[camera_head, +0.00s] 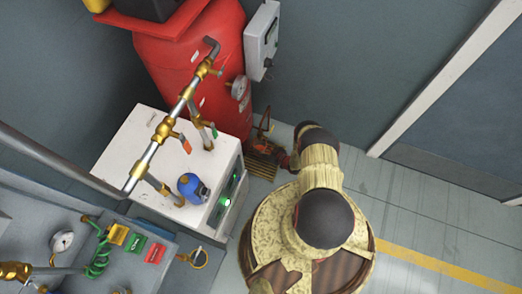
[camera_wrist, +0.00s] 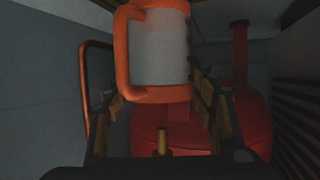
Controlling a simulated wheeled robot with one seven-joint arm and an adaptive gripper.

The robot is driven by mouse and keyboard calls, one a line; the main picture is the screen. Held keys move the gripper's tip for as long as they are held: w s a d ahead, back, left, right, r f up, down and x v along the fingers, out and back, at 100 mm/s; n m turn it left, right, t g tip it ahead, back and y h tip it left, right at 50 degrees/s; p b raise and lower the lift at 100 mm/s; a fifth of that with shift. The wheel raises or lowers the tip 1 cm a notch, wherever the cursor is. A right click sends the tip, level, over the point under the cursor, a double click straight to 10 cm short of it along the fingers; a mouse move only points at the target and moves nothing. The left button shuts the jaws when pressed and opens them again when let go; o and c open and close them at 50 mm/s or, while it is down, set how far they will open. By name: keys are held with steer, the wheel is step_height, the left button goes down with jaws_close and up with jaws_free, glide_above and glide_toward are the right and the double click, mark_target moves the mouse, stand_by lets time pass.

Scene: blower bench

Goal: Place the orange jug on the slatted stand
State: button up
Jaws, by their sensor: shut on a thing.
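The orange jug (camera_wrist: 158,95) fills the upper middle of the wrist view, with a pale grey body, orange bands and an orange handle on its left. My gripper (camera_wrist: 160,88) has a finger on each side of the jug and is shut on it. In the head view my gripper (camera_head: 284,158) is low beside the white cabinet, partly covered by my own arm. A small orange patch there looks like the jug (camera_head: 268,145). The slatted stand (camera_head: 262,165) shows as tan slats on the floor just below that patch. Whether jug and stand touch cannot be told.
A red tank (camera_head: 185,55) stands behind, with a grey box (camera_head: 261,40) on the wall beside it. The white cabinet (camera_head: 135,150) with brass pipework and a blue part (camera_head: 192,187) is close on the left. Floor (camera_head: 420,205) is clear at right.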

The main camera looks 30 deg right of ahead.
mark_target(264, 150)
steer(key=shift+f+b, duration=0.75)
steer(key=shift+f, duration=0.9)
steer(key=shift+f, duration=0.1)
steer(key=o, duration=1.2)
steer(key=shift+c, duration=0.2)
steer(key=shift+o, duration=0.3)
steer(key=p+v, duration=0.3)
steer(key=v, duration=0.9)
steer(key=shift+p, duration=0.4)
